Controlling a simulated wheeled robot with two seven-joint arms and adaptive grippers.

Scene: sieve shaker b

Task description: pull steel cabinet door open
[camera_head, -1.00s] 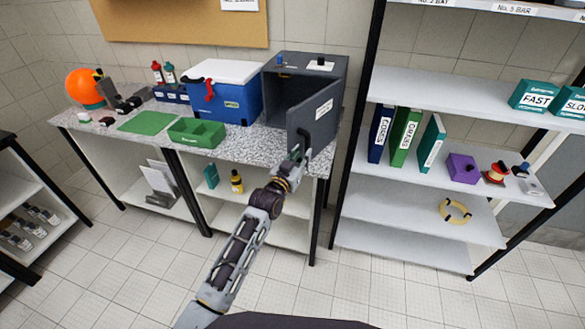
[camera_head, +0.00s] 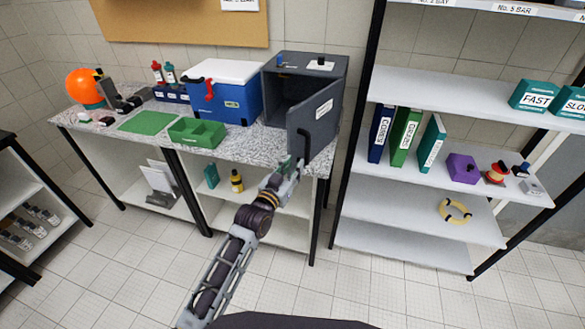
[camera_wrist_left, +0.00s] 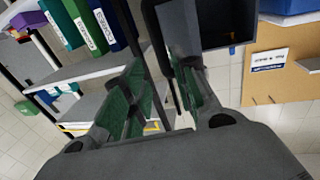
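The dark grey steel cabinet (camera_head: 305,62) stands at the right end of the speckled worktop. Its door (camera_head: 318,118) stands open, swung toward me and to the right, with a white label on its face. The dark interior shows to the left of the door. My left gripper (camera_head: 297,166) is low at the door's near lower edge, by the dark handle (camera_head: 300,146). In the left wrist view its green-padded fingers (camera_wrist_left: 165,100) are apart, with a gap between them, and the door (camera_wrist_left: 180,30) shows beyond. Contact with the handle cannot be told. My right gripper is out of view.
A blue cool box (camera_head: 230,100) with a white lid stands left of the cabinet. A shelf rack (camera_head: 430,165) with binders stands close on the right. The tiled floor in front is clear.

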